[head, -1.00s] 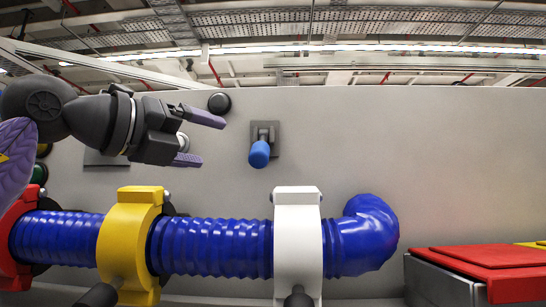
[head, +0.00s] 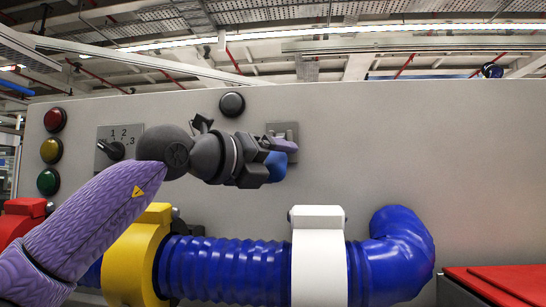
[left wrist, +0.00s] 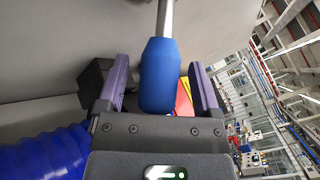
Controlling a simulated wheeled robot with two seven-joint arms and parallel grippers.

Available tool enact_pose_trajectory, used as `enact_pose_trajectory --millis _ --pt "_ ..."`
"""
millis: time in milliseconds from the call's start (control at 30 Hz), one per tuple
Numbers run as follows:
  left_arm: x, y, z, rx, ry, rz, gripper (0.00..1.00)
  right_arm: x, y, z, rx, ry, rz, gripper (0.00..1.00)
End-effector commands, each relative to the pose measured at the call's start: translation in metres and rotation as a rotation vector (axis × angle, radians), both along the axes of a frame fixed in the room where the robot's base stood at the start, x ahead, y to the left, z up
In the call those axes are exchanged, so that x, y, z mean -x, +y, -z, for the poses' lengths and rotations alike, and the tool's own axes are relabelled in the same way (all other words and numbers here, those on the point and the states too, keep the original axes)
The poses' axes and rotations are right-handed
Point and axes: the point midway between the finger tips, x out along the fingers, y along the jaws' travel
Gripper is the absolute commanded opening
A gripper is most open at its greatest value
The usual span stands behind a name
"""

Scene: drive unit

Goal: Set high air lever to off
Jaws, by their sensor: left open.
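The lever has a blue handle (head: 276,166) and a grey mounting plate (head: 291,130) on the grey panel. In the left wrist view the blue handle (left wrist: 160,76) hangs on a metal rod between the two purple-lined fingers. My left gripper (head: 284,151) is open around the handle, with a finger on each side. In the left wrist view the gripper (left wrist: 160,85) shows gaps beside the handle. In the head view the gripper hides part of the lever. My right gripper is not in view.
A blue corrugated hose (head: 225,270) with a yellow clamp (head: 134,258) and a white clamp (head: 318,260) runs below the lever. A rotary switch (head: 112,150), several round buttons and a black knob (head: 232,104) are on the panel. A red-topped box (head: 500,284) stands at lower right.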

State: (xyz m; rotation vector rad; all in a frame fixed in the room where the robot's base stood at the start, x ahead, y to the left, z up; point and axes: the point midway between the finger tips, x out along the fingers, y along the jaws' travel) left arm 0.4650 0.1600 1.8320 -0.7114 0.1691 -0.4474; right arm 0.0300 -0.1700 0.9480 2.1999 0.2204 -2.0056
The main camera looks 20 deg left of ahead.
Motion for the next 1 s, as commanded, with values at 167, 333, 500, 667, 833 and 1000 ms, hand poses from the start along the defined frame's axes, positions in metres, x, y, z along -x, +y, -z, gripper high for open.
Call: enact_pose_trajectory --millis 167,333,500,667,833,1000 --pt "0.0003 0.0001 0.0001 0.000 0.000 0.000 0.53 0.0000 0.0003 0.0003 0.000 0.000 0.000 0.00" --pt "0.0003 0.0003 0.0002 0.000 0.000 0.000 0.17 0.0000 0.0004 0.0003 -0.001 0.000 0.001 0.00" --pt "0.0003 0.0002 0.0004 -0.001 0.001 0.000 0.00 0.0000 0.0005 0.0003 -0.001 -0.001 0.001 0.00" --pt "0.0003 0.0002 0.0006 -0.001 0.002 0.001 0.00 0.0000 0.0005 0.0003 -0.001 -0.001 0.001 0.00" --pt "0.0005 0.0001 -0.0004 0.001 0.009 0.000 0.00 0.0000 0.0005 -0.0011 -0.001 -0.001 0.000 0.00" --pt "0.0031 -0.0005 -0.0065 0.011 0.060 0.001 0.00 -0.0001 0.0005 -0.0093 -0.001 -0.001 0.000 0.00"
